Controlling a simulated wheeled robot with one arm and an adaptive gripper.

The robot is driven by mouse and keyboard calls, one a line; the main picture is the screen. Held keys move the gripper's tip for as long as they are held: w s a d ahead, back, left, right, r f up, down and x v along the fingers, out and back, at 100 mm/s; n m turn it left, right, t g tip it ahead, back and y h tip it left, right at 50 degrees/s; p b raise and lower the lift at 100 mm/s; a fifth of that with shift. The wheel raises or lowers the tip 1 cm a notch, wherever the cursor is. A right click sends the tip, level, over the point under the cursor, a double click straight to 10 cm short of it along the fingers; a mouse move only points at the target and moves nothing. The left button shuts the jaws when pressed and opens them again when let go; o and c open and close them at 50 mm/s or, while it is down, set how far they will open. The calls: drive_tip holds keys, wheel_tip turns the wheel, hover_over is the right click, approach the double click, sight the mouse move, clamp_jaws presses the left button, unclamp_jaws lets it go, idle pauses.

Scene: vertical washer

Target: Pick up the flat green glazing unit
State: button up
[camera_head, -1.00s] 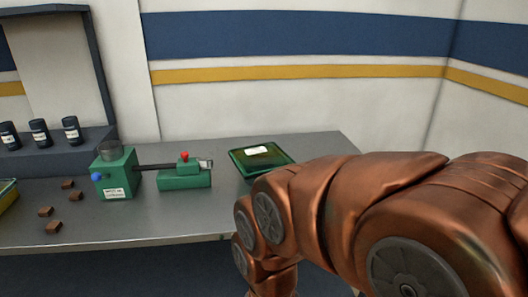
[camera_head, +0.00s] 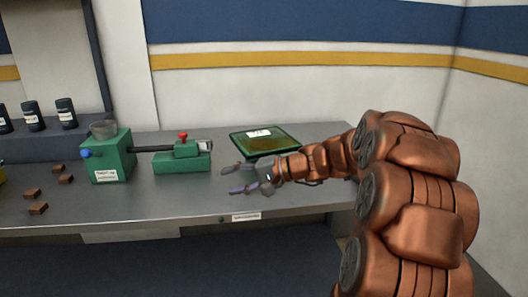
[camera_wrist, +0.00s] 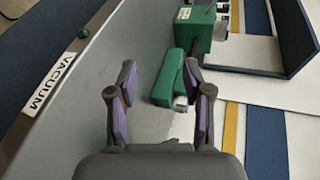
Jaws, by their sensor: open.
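The flat green glazing unit (camera_head: 272,145) lies on the grey bench near its back right. It is a dark green, tray-like panel with a white label on top. My gripper (camera_head: 231,179) is just in front and to the left of it, low over the bench, fingers pointing left. The fingers are spread and nothing is between them.
A green machine (camera_head: 107,157) with a blue knob and a green block (camera_head: 181,162) with a red knob stand to the left. Several brown pieces (camera_head: 38,208) and dark canisters (camera_head: 66,111) are farther left. The bench front (camera_head: 150,212) between them and my gripper is clear.

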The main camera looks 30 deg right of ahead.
sight(285, 151)
drive_tip(key=w+d+t, duration=0.1)
drive_tip(key=d, duration=0.3)
drive_tip(key=w+d+m+t+h+b, duration=0.1)
drive_tip(key=d, duration=0.3)
drive_tip(key=w+d+m+t, duration=0.1)
drive_tip(key=d, duration=0.2)
drive_tip(key=shift+w+d+f+t+h+b, duration=0.1)
drive_tip(key=shift+d+f+t+h+b, duration=0.2)
drive_tip(key=shift+d+f+t+b, duration=0.1)
drive_tip(key=d+m+t, duration=0.1)
drive_tip(key=d, duration=0.3)
drive_tip(key=d+m+t+h+b, duration=0.1)
drive_tip(key=d, duration=0.2)
drive_tip(key=d+t+h, duration=0.1)
drive_tip(key=d, duration=0.3)
drive_tip(key=shift+w+d+r+m, duration=0.1)
drive_tip(key=shift+d+m, duration=0.25)
drive_tip(key=shift+m, duration=0.05)
drive_tip(key=shift+w+d, duration=0.1)
drive_tip(key=shift+w, duration=0.15)
drive_tip(key=shift+d+x, duration=0.15)
drive_tip(key=shift+x, duration=1.65)
drive_tip(key=shift+d+x, duration=0.15)
drive_tip(key=shift+x, duration=1.65)
drive_tip(key=shift+w, duration=0.1)
drive_tip(key=shift+c, duration=0.2)
clamp_jaws()
drive_tip(key=shift+p, duration=0.3)
